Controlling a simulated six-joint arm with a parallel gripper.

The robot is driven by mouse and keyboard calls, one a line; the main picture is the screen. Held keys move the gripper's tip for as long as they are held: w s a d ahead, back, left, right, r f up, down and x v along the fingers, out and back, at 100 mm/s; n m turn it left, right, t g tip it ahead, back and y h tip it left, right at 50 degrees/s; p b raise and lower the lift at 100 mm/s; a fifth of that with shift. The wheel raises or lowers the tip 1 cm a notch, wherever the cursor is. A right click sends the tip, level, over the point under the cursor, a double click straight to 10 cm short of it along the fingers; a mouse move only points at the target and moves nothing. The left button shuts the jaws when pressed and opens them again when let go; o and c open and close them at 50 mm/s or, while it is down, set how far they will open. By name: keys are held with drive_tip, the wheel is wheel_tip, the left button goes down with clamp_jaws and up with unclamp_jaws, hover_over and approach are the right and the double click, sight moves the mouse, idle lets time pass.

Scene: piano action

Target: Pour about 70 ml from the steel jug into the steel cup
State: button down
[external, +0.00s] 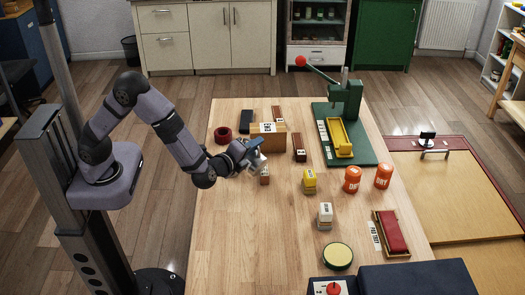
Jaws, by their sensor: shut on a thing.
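I cannot make out a steel jug or a steel cup in the external view. My gripper (260,163) is over the left-middle part of the wooden table (240,235), pointing down and to the right. It is shut on a small brown block (264,179) with a pale top, directly under its fingertips. The fingers hide part of the block's top. I cannot tell whether the block touches the table.
A labelled cardboard box (268,143) and a red ring (223,135) stand behind my gripper. The table's front left is clear.

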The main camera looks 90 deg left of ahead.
sight(247, 139)
drive_tip(key=shift+s+a+r+n+t+b, duration=0.15)
drive_tip(key=shift+s+a+r+n+b, duration=0.25)
drive_tip(key=shift+s+b, duration=0.25)
drive_tip(key=shift+s+a+r+n+t+b, duration=0.15)
drive_tip(key=shift+s+a+r+n+b, duration=0.1)
drive_tip(key=shift+s+a+n+b, duration=0.25)
idle(1.0)
drive_tip(key=shift+w+d+m+p, duration=0.15)
drive_tip(key=shift+w+m+p, duration=0.05)
drive_tip(key=shift+m+p, duration=0.15)
drive_tip(key=w+d+m+p, duration=0.1)
drive_tip(key=w+d+f+p, duration=0.1)
drive_tip(key=shift+w+m+g, duration=0.3)
drive_tip(key=shift+m+g, duration=0.05)
drive_tip(key=shift+g, duration=0.05)
drive_tip(key=shift+w+d+f+m+y+p, duration=0.1)
drive_tip(key=shift+w+d+m+y+p, duration=0.3)
drive_tip(key=shift+m, duration=0.6)
drive_tip(key=shift+w+d+f+m, duration=0.15)
drive_tip(key=shift+w+d+m, duration=0.3)
drive_tip(key=shift+m, duration=0.35)
drive_tip(key=shift+w+f, duration=0.1)
idle(0.5)
